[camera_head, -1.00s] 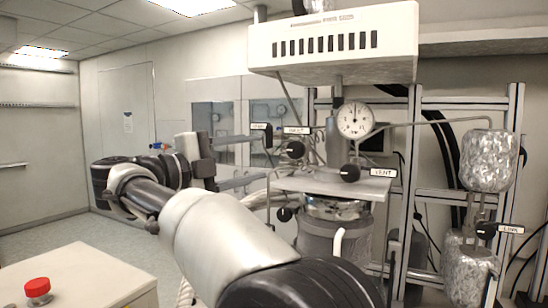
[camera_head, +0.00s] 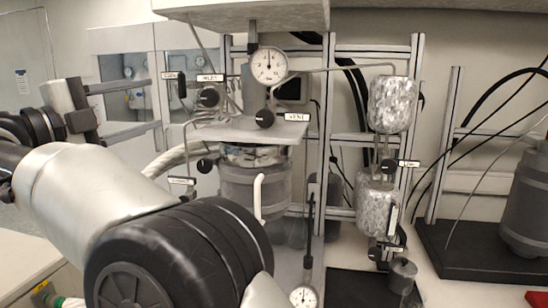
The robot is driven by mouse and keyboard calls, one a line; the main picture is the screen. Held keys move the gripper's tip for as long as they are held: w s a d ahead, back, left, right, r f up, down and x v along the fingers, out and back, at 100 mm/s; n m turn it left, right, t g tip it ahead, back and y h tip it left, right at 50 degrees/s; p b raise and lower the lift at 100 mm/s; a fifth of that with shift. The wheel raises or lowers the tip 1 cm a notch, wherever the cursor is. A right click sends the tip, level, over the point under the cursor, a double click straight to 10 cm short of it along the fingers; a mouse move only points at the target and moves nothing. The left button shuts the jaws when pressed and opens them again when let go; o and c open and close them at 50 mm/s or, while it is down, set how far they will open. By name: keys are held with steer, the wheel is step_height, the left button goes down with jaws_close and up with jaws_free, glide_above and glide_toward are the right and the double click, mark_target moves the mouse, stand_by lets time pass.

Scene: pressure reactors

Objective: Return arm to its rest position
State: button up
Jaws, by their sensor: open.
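My arm reaches from the bottom middle to the left edge in the head view, with a large pale link and a black ringed joint in the foreground. My gripper (camera_head: 152,108) is at the left, its two long grey fingers pointing right with a clear gap between them. It is open and empty. The fingers appear in front of the fume cupboard windows, left of the pressure reactor (camera_head: 254,190). I cannot tell the distance between them. Part of my wrist is cut off by the left edge.
The reactor carries a pressure gauge (camera_head: 269,65) and labelled valves such as the vent knob (camera_head: 264,118). Foil-wrapped vessels (camera_head: 391,104) hang on the metal frame (camera_head: 327,150). A second grey vessel (camera_head: 528,200) stands on a black base at right. A lower gauge (camera_head: 303,297) sits in front.

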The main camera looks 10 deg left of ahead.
steer(key=w+d+r+n+t+y, duration=0.3)
steer(key=w+d+r+n+y, duration=0.1)
steer(key=r+n+y, duration=0.35)
steer(key=w+d+r+n+t+y, duration=0.2)
steer(key=w+d+r+n+y, duration=0.15)
steer(key=r+n+y, duration=0.45)
steer(key=s+d+f+n+g+h+p, duration=0.1)
steer(key=s+d+f+n+g, duration=0.3)
steer(key=d+f, duration=0.65)
steer(key=s+d+f+n+g+h, duration=0.15)
steer(key=d+f+n+g, duration=0.3)
steer(key=d+f, duration=0.55)
steer(key=s+d+f+m+g+h, duration=0.2)
steer(key=s+d+f+g+h, duration=0.3)
steer(key=s+d+f, duration=1.3)
step_height(320, 180, down, 4)
steer(key=s+g, duration=0.2)
steer(key=g, duration=0.1)
steer(key=shift+p, duration=0.35)
steer(key=shift+a, duration=0.1)
